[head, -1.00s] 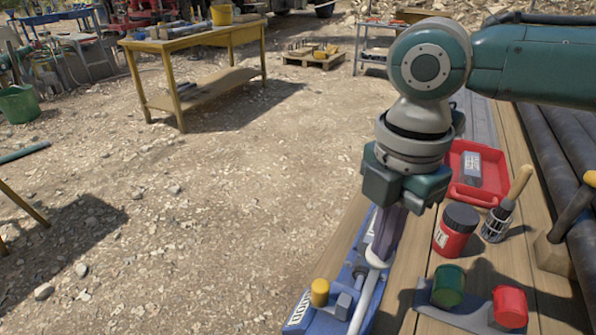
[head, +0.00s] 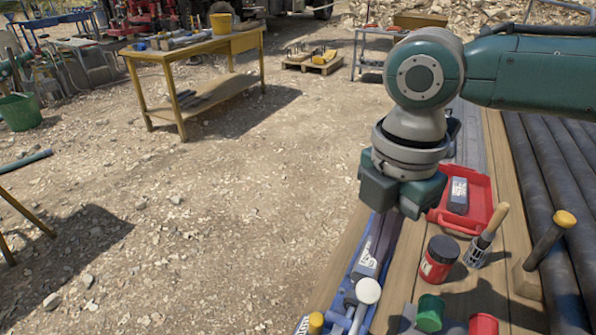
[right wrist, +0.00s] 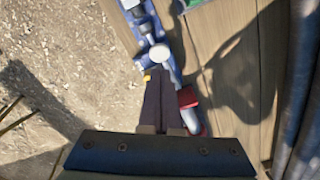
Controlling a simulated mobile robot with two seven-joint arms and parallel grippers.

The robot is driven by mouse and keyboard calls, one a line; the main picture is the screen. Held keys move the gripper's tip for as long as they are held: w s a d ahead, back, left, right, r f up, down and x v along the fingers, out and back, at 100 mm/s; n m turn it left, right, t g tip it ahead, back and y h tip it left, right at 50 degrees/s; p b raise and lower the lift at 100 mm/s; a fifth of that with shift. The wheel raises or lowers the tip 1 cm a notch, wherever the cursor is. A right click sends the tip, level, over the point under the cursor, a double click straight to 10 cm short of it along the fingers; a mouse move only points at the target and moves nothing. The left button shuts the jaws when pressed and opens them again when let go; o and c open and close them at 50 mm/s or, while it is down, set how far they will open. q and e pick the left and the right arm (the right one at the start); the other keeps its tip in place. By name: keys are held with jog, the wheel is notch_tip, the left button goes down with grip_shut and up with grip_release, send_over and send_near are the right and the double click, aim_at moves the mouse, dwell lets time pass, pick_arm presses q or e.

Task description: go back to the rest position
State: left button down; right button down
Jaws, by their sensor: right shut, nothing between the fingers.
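My right gripper (head: 385,232) hangs fingers down from the arm that comes in from the upper right, over the left side of the plank table (head: 345,245). Its dark fingers are shut together with nothing between them; they also show in the right wrist view (right wrist: 159,88). Below and beside it is a long blue holder (head: 305,323) with a grey labelled part and a white round cap (head: 368,290). From the head, the gripper overlaps the holder and the gap between them is hard to judge. My left gripper is not in view.
Right of the gripper are a red tray (head: 481,205) with a grey labelled block, a red jar with a black lid (head: 439,258), a wooden-handled brush (head: 487,237), and green and red cylinders. Dark pipes (head: 560,200) lie at the right. Open gravel lies left; a yellow workbench (head: 195,55) stands behind.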

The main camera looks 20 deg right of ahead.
jog(key=s+a+m+t+y, duration=0.25)
jog(key=s+a+m, duration=0.35)
jog(key=s+a, duration=0.5)
jog(key=s+d+r+m+t+h, duration=0.15)
jog(key=s+d+m, duration=0.35)
jog(key=d+m, duration=0.5)
notch_tip(320, 180, up, 35)
jog(key=a+m+p, duration=0.2)
jog(key=p, duration=3.2)
jog(key=shift+h+p, duration=0.35)
jog(key=shift+h, duration=0.05)
jog(key=shift+a, duration=0.1)
jog(key=shift+s, duration=0.1)
